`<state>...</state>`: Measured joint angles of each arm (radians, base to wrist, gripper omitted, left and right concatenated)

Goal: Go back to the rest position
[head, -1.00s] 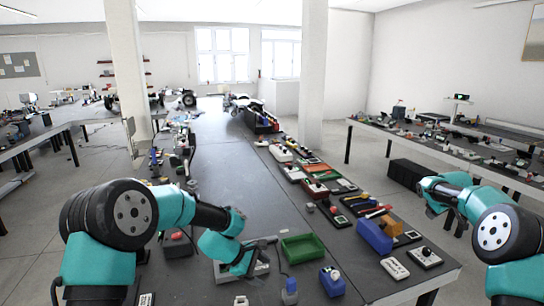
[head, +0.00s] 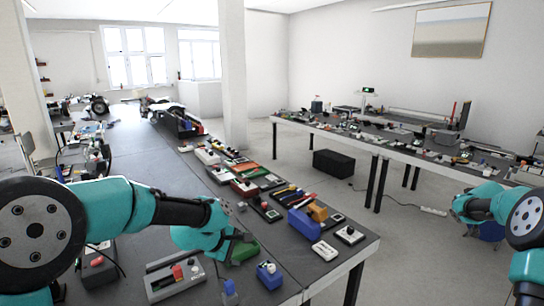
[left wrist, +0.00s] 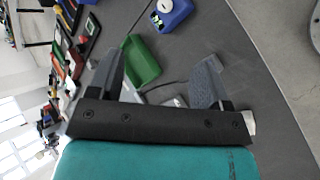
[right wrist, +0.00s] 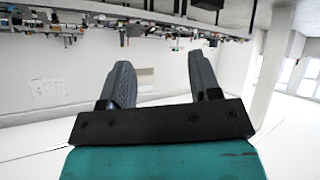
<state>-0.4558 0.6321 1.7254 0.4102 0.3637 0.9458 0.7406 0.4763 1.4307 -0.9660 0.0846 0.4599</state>
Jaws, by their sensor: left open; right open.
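My left gripper (left wrist: 162,80) is open and empty in the left wrist view, above the table. A green tray (left wrist: 140,62) shows between and behind its fingers, apart from them as far as I can tell. In the head view the left gripper (head: 236,246) hangs over the near part of the dark table (head: 150,180), partly hiding the green tray (head: 243,252). My right gripper (right wrist: 160,85) is open and empty in the right wrist view, with nothing between its fingers. In the head view the right arm is at the right edge, over the floor beside the table.
A blue box (head: 303,224), a blue block with a knob (head: 269,275) and a grey device with a red knob (head: 178,276) stand on the near table. A second long table (head: 400,150) is at the right, with a black box (head: 333,163) near it. Open floor lies between.

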